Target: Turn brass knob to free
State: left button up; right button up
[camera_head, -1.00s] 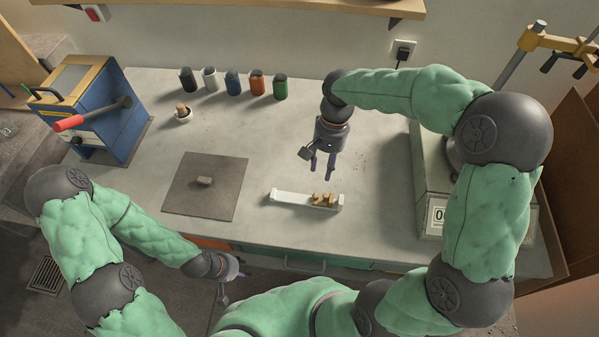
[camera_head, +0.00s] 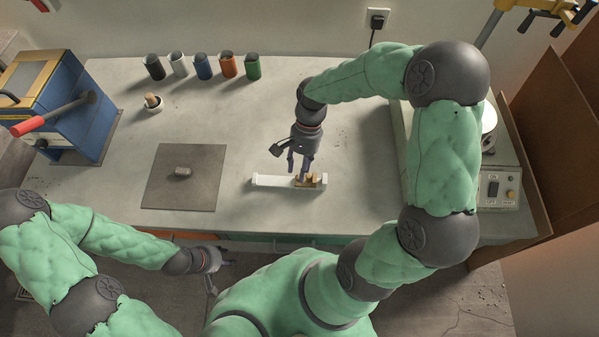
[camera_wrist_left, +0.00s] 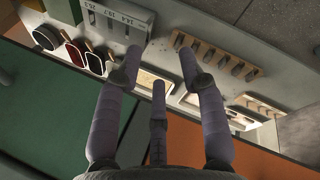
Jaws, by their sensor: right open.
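A brass-coloured piece (camera_head: 314,181), apparently the knob, sits at the right end of a white bar-shaped fixture (camera_head: 268,181) on the bench. Its details are too small to tell. My right gripper (camera_head: 298,171) points down just above and partly in front of the brass piece, its fingers apart. I cannot tell whether a finger touches it. My left gripper (camera_head: 221,274) hangs low in front of the bench edge, away from the fixture. In the left wrist view its fingers (camera_wrist_left: 160,72) are spread with nothing between them.
Several coloured cups (camera_head: 204,68) stand at the back. A blue machine with a red-handled lever (camera_head: 60,115) is at left. A control box (camera_head: 497,188) stands at right.

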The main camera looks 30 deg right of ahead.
jog(key=shift+x, duration=0.75)
grip_shut()
